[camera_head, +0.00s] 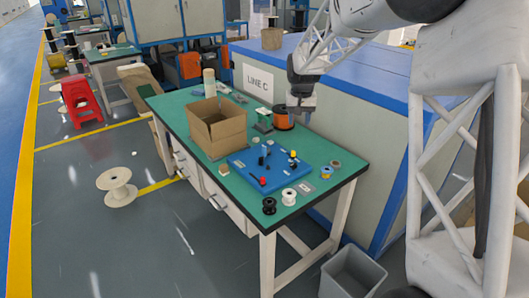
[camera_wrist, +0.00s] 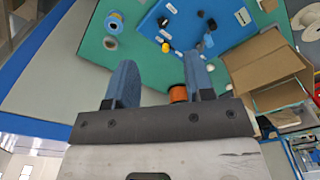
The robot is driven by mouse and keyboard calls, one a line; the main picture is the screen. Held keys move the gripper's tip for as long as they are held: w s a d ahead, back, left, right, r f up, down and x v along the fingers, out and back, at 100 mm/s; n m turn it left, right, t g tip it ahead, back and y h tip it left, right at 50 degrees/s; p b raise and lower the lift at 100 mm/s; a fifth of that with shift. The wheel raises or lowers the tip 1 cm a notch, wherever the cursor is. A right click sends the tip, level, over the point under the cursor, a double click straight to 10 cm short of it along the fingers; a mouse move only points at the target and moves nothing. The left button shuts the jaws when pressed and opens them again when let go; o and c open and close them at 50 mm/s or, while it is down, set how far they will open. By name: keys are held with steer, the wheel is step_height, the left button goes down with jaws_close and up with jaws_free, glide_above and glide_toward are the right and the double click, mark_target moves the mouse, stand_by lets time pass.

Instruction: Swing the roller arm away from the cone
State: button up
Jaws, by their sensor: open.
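A blue board (camera_head: 240,160) lies on the green bench with small parts on it; it also shows at the top of the wrist view (camera_wrist: 225,25). It carries dark upright posts (camera_head: 267,150), a yellow-and-black part (camera_head: 293,158) and a red-tipped part (camera_head: 262,181). The wrist view shows a yellow part (camera_wrist: 166,47) and a black part (camera_wrist: 163,20) on it. I cannot tell which parts are the roller arm and the cone. My gripper (camera_head: 299,117) is above the bench's back edge, behind the board. In the wrist view its fingers (camera_wrist: 160,62) are apart, with nothing held.
A cardboard box (camera_head: 218,135) stands left of the board. Black (camera_head: 270,206) and white (camera_head: 289,197) spools stand at the front edge. A grey bin (camera_head: 352,272) is on the floor.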

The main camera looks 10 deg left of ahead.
steer(key=w+a+f, duration=0.7)
steer(key=w+f, duration=0.2)
glide_toward(264, 155)
steer(key=shift+w+a+f+n+g, duration=0.1)
steer(key=shift+w+f+n+g, duration=0.1)
steer(key=shift+w, duration=0.25)
steer(key=shift+w+a+f+n+g, duration=0.1)
steer(key=shift+w+f+g, duration=0.15)
steer(key=shift+w, duration=0.2)
steer(key=shift+f, duration=0.1)
steer(key=shift+f, duration=3.8)
jaws_close()
